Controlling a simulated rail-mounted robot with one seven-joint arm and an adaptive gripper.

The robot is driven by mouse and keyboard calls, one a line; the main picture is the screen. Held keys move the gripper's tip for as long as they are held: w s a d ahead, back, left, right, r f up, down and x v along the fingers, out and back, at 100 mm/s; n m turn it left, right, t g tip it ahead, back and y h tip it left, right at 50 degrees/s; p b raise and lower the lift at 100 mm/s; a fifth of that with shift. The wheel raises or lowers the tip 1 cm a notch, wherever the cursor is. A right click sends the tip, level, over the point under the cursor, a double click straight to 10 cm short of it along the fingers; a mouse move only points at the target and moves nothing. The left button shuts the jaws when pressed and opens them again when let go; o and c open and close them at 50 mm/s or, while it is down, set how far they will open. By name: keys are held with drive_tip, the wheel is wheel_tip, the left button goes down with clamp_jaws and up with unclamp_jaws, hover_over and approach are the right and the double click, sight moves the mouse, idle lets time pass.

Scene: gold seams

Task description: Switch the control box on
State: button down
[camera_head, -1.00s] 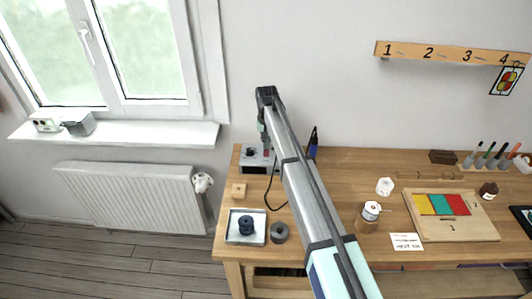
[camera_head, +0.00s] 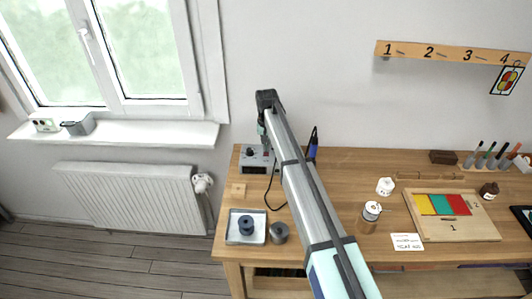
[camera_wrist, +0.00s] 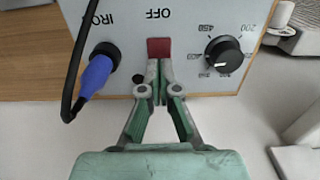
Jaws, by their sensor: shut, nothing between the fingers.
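The control box (camera_head: 256,166) stands at the back left of the bench, partly hidden by my arm in the head view. In the wrist view its grey front panel (camera_wrist: 208,17) fills the top. It carries a red switch (camera_wrist: 159,48) under the word OFF, a black dial (camera_wrist: 224,54) with numbers on the right, and a blue plug (camera_wrist: 95,75) with a black cable on the left. My gripper (camera_wrist: 159,66) is shut and empty. Its fingertips are at the lower edge of the red switch; I cannot tell whether they touch it.
A metal tray (camera_head: 233,232) with a dark blue spool, a grey cylinder (camera_head: 279,232) and a wooden block (camera_head: 238,190) lie before the box. A blue-handled tool (camera_head: 313,143) stands right of my arm. The black cable (camera_head: 267,197) loops over the bench.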

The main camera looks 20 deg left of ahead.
drive_tip(key=shift+f, duration=0.15)
drive_tip(key=shift+r+p, duration=1.45)
drive_tip(key=shift+r, duration=2.05)
